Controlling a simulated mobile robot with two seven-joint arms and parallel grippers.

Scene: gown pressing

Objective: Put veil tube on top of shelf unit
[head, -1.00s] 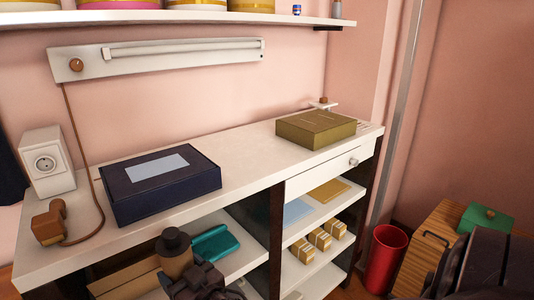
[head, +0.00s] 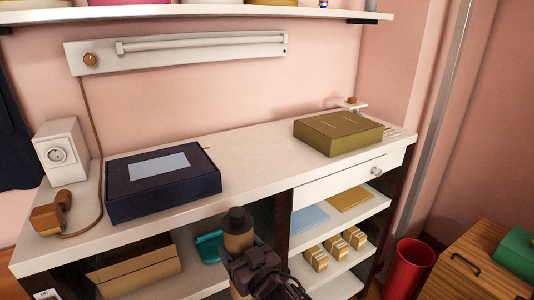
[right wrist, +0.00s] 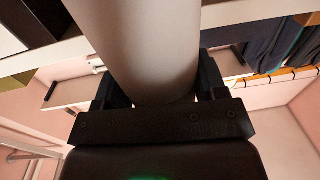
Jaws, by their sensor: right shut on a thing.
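The veil tube (head: 238,243), tan-brown with a dark cap, stands about upright in my right gripper (head: 246,260). In the right wrist view the tube (right wrist: 145,45) is a large pale cylinder between the two dark fingers (right wrist: 155,95), and the gripper is shut on it. The tube is in front of the shelf unit, its cap below the white top (head: 250,165) in the picture. The gripper hides part of the tube. My left gripper is not in view.
On the top are a dark blue box (head: 162,185), an olive box (head: 338,133), a white socket block (head: 60,152) and a brown corded piece (head: 50,213). The top is bare between the boxes. A wall shelf (head: 200,12) hangs above. A red bin (head: 408,268) stands right.

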